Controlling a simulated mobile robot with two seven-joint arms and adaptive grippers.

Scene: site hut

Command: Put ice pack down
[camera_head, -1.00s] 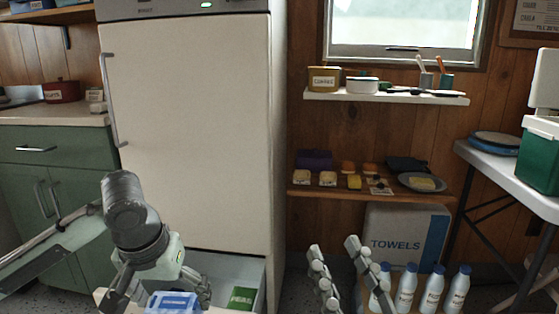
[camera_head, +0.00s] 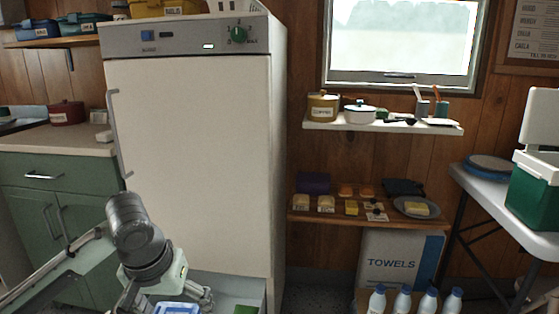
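My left gripper (camera_head: 167,296) reaches down at the bottom edge, over the open drawer below the white fridge. Its fingers are spread to either side of a blue and white pack (camera_head: 177,308), which looks like the ice pack. The frame edge cuts off the pack and the fingertips, so I cannot tell whether they grip it or whether it rests on anything. My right gripper is out of view.
The open drawer (camera_head: 225,287) holds a green pack (camera_head: 245,310) to the right of the gripper. The fridge door (camera_head: 195,165) is shut. A shelf with food (camera_head: 340,217), white bottles (camera_head: 403,302) and a folding table (camera_head: 505,205) stand to the right.

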